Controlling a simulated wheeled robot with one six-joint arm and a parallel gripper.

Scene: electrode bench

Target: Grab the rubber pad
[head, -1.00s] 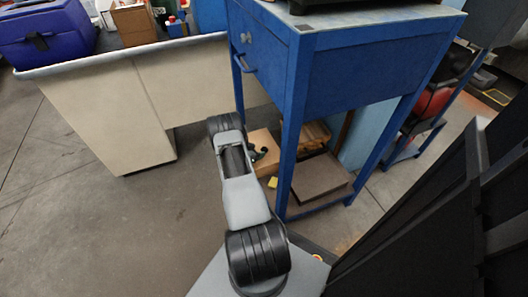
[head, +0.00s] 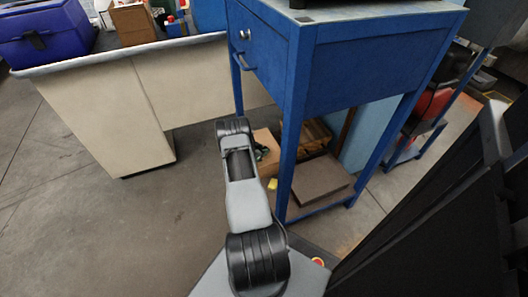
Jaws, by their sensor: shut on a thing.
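I cannot make out a rubber pad for certain. My arm rises from the bottom of the head view to a black joint beside the bench's left leg.
The blue bench (head: 360,70) with a drawer stands close to my arm. A brown slab (head: 320,178) lies on its lower shelf, near a cardboard box (head: 266,150). A pale counter (head: 100,110) at left carries a blue case (head: 45,32). Floor is clear at left.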

